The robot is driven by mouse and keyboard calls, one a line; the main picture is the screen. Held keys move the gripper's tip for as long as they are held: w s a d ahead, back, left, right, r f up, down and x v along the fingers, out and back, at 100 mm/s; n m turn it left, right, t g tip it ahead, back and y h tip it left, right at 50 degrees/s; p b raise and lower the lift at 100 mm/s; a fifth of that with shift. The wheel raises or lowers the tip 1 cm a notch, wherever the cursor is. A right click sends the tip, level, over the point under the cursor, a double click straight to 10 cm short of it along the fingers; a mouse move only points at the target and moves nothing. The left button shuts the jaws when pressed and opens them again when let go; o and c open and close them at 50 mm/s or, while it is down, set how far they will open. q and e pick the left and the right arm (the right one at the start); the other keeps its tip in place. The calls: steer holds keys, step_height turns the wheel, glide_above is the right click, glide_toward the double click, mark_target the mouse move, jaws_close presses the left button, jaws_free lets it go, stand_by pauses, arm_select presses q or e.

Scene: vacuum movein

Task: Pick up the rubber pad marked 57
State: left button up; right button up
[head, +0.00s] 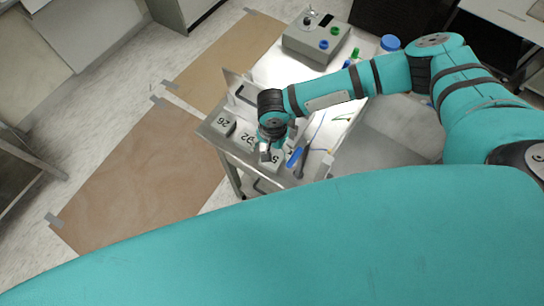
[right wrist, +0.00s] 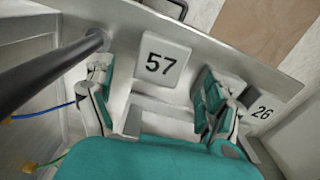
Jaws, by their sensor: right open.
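In the head view the right gripper (head: 267,150) is over the cart, just above a pad (head: 270,161) whose number is partly hidden. My left gripper is not in view.
Another pad marked 26 (right wrist: 262,112) lies right of the right finger. A dark rod (right wrist: 45,70) slants in close to the left finger. A grey device (head: 316,42) stands at the cart's far end.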

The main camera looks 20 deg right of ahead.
steer(key=shift+a+f+p, duration=0.1)
steer(key=shift+f+p, duration=0.6)
steer(key=shift+f, duration=1.6)
steer(key=c, duration=1.3)
